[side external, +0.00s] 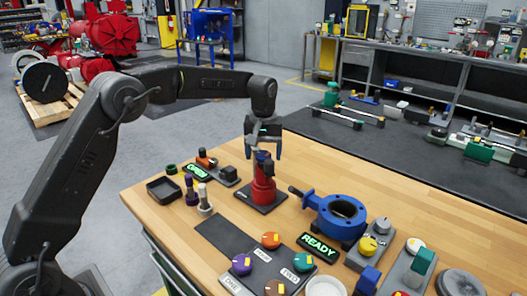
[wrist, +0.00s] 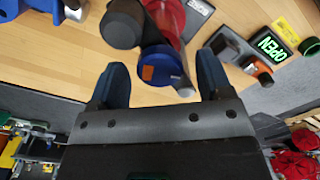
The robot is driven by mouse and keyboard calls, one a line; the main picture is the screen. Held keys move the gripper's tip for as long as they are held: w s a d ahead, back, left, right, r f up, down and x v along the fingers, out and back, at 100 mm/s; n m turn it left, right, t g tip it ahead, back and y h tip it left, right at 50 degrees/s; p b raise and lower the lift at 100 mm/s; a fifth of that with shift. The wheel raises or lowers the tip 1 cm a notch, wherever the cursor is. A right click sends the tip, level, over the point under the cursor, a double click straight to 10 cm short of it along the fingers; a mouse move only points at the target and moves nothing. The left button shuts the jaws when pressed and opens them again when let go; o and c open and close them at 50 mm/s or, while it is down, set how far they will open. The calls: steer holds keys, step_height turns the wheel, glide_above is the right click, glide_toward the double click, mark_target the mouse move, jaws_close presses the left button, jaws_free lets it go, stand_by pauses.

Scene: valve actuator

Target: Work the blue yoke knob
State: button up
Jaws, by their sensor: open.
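The blue yoke knob (wrist: 160,68), a round cap with an orange mark, sits on top of a red valve actuator (side external: 263,188) on a black base plate. In the side view the knob (side external: 262,155) is partly hidden by my gripper. My gripper (side external: 264,152) points down just above the actuator. In the wrist view my gripper (wrist: 162,64) is open, with one finger on each side of the knob and visible gaps between. A black cylindrical part (wrist: 122,27) stands beside the knob, close to the left finger.
A blue flanged valve (side external: 342,212) stands to the right. A green-lit OPEN sign (side external: 196,172) and small knobs are to the left. In front are a READY sign (side external: 318,247) and a panel of coloured knobs (side external: 271,240). Bare wooden tabletop (side external: 318,165) lies behind.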

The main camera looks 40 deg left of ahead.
mark_target(263, 154)
steer(key=c, duration=0.9)
steer(key=shift+m, duration=0.8)
steer(key=o, duration=0.9)
steer(key=shift+r, duration=0.15)
step_height(263, 154, up, 14)
steer(key=shift+f, duration=0.2)
steer(key=shift+r, duration=0.1)
